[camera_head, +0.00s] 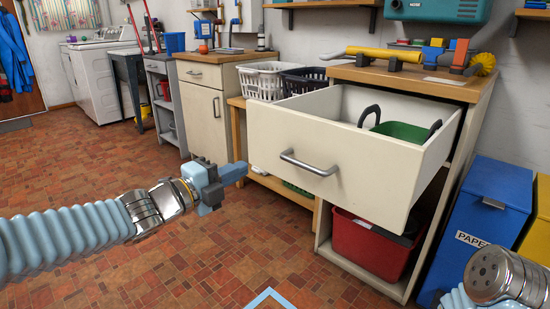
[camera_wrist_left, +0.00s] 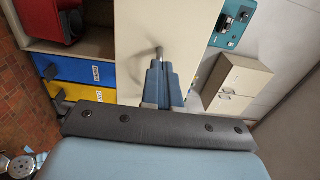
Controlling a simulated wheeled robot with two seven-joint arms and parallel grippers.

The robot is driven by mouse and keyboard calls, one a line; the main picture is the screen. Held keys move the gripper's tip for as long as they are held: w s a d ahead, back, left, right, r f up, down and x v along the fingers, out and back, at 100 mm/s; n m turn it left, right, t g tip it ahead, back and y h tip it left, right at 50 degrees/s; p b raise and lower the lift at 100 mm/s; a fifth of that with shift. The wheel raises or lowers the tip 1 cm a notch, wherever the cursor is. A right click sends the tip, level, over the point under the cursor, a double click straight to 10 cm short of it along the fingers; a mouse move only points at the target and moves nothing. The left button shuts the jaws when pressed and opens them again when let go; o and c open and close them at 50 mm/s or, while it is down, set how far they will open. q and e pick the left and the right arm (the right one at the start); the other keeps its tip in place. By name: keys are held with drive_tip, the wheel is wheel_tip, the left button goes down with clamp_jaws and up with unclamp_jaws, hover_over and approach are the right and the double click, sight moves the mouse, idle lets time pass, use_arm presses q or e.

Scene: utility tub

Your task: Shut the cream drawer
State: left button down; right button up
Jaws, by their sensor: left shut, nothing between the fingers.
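The cream drawer (camera_head: 375,186) stands pulled well out of its wooden-topped cabinet in the head view. It has a grey bar handle (camera_head: 308,163) on its front, and a green thing with dark handles (camera_head: 402,130) lies inside. My left gripper (camera_head: 240,172) is shut and empty, to the left of the drawer front, pointing toward it. In the left wrist view the left gripper (camera_wrist_left: 163,68) shows shut before the cream front (camera_wrist_left: 135,45), with the handle end near its tips. Whether they touch cannot be told. My right arm shows at the lower right; its fingers are out of frame.
A red bin (camera_head: 372,243) sits in the open space below the drawer. A blue paper bin (camera_head: 487,215) stands to the right. White and black baskets (camera_head: 262,82) rest on a wooden bench behind. Tiled floor is clear left of the drawer.

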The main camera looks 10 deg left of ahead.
sight(283, 149)
use_arm(q)
drive_tip(key=x, duration=1.1)
drive_tip(key=shift+w+d, duration=0.15)
drive_tip(key=shift+w, duration=0.05)
use_arm(e)
drive_tip(key=shift+s+a+f, duration=0.1)
drive_tip(key=shift+f, duration=0.2)
